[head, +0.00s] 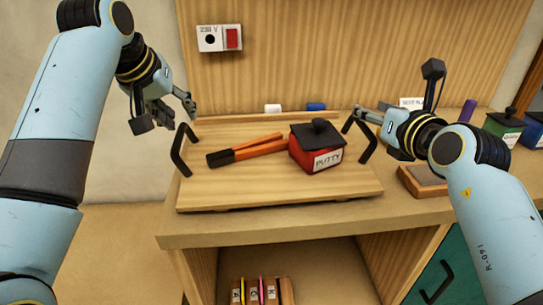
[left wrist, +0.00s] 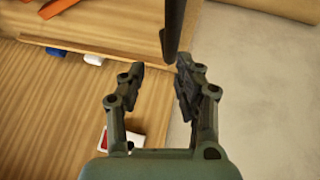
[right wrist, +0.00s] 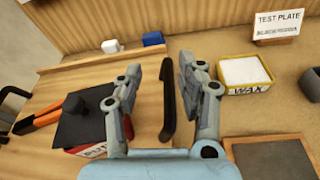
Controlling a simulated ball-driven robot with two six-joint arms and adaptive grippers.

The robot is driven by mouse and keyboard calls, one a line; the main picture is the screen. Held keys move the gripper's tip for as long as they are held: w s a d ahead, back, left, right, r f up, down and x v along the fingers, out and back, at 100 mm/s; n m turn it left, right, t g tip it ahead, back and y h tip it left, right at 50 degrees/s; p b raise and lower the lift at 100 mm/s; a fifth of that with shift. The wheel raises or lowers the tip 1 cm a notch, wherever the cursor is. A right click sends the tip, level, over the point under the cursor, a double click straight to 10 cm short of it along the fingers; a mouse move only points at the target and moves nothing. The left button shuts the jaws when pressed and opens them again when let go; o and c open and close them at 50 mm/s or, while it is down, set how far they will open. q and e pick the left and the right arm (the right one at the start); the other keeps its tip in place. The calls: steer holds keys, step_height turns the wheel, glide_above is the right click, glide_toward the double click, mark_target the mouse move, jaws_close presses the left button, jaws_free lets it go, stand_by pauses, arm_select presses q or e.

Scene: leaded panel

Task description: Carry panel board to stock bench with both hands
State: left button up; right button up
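The panel board (head: 225,190), a light wooden tray with a dark upright handle at each end, lies on a wooden bench. Orange-handled pliers (head: 245,151) and a red putty tin (head: 317,158) with a black lid sit on it. My left gripper (head: 170,112) is open above the left handle (head: 181,150); in the left wrist view that handle (left wrist: 173,30) shows just past the fingertips, apart from them. My right gripper (head: 366,117) is open at the right handle (head: 367,140); in the right wrist view this handle (right wrist: 168,100) appears between the spread fingers. I cannot tell whether they touch it.
Green (head: 503,126) and blue tins stand farther right. A wall socket (head: 219,38) is behind. No other bench is identifiable.

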arm_select(q)
steer(key=v, duration=1.2)
arm_select(e)
steer(key=v, duration=1.2)
arm_select(q)
steer(key=shift+f, duration=0.2)
arm_select(e)
steer(key=shift+r, duration=0.1)
